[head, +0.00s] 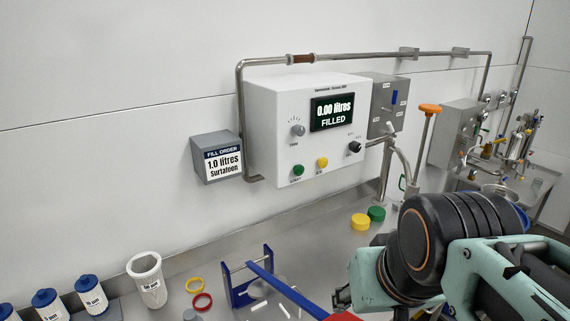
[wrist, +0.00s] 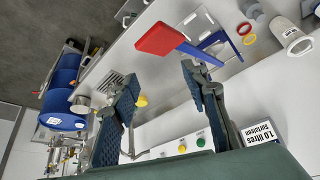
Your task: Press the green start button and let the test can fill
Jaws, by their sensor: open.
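The green button (head: 298,170) is at the lower left of the white control box's front (head: 272,140), left of a yellow button (head: 322,162). The display (head: 332,112) reads "0.00 litres FILLED". In the head view my arm is at the lower right and mostly hides the gripper. I cannot tell which vessel is the test can.
A "1.0 litres" fill order sign (head: 222,163) hangs left of the box. A blue frame with a red-ended bar (head: 285,288), a white cup (head: 147,279), coloured rings (head: 202,301) and yellow and green caps (head: 360,221) are on the counter. An orange-topped lever (head: 430,108) rises at right.

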